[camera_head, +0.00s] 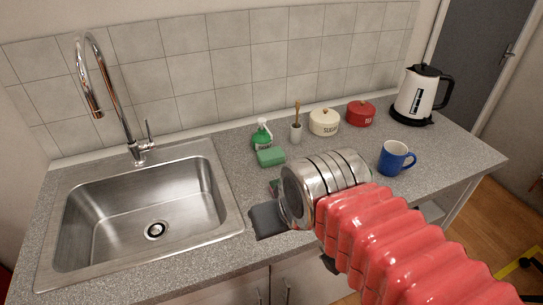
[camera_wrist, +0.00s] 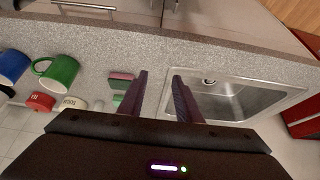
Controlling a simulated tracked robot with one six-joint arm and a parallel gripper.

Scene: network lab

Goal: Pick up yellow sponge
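I see no clearly yellow sponge in either view. A green sponge (camera_head: 271,157) lies on the counter in front of the soap bottle. In the wrist view, a sponge with a pinkish face and a green layer (camera_wrist: 121,77) lies left of my gripper, with a green block (camera_wrist: 117,100) beside it. In the head view, only a sliver of the pinkish-green sponge (camera_head: 274,187) shows behind my wrist. My gripper (camera_wrist: 160,76) is open and empty above the counter, between the sponges and the sink. In the head view, one dark finger shows; my wrist hides the rest.
The steel sink (camera_head: 142,204) is at left. A green soap bottle (camera_head: 262,134), brush holder (camera_head: 296,133), sugar jar (camera_head: 324,122), red jar (camera_head: 360,114) and kettle (camera_head: 418,98) stand along the back. A blue mug (camera_head: 396,158) is at right; a green mug (camera_wrist: 58,71) shows in the wrist view.

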